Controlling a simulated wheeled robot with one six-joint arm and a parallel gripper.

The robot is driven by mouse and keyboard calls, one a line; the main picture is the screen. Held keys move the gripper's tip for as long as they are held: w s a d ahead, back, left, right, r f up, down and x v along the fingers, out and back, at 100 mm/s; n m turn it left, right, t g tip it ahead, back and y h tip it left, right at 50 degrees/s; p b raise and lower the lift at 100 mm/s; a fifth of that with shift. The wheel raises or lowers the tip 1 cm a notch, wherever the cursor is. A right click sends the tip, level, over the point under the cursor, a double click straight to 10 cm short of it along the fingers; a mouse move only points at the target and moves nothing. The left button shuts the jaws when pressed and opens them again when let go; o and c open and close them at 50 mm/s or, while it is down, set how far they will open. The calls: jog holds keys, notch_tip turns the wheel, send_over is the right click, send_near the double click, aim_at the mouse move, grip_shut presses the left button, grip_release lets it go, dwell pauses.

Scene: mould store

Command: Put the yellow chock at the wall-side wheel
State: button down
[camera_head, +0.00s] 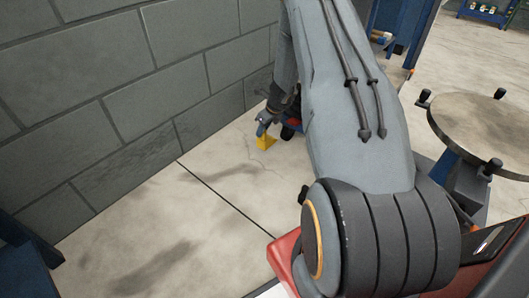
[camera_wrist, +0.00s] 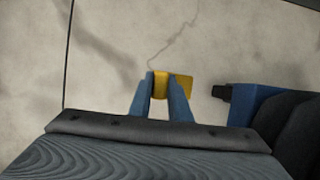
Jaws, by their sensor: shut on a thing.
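The yellow chock (camera_head: 265,142) is beside the wall, at or just above the floor; I cannot tell whether it touches the ground. My gripper (camera_head: 263,124) points down and is shut on it. In the wrist view the chock (camera_wrist: 161,92) shows between the two blue fingers of my gripper (camera_wrist: 161,82) and sticks out to their right. A dark round part, likely the wall-side wheel (camera_head: 288,131), is just right of the chock in the head view, partly hidden by my arm. In the wrist view a gap of bare floor separates the chock from a black part (camera_wrist: 222,92).
A grey block wall (camera_head: 130,75) runs along the left. A blue frame (camera_wrist: 244,100) is right of my gripper. A round-topped stand (camera_head: 485,130) with black knobs is at the right. Bare floor (camera_head: 165,215) lies in front of the chock; a blue object (camera_head: 25,260) is at lower left.

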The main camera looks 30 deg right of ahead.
aim_at(262, 145)
notch_tip(262, 145, down, 9)
jog(key=b, duration=0.4)
jog(key=shift+r, duration=0.2)
jog(key=shift+f, duration=0.15)
jog(key=c, duration=1.6)
grip_release()
jog(key=shift+a, duration=0.1)
jog(key=shift+c, duration=0.2)
jog(key=p+v, duration=0.5)
jog(key=v, duration=0.7)
jog(key=shift+r, duration=0.25)
jog(key=shift+w, duration=0.15)
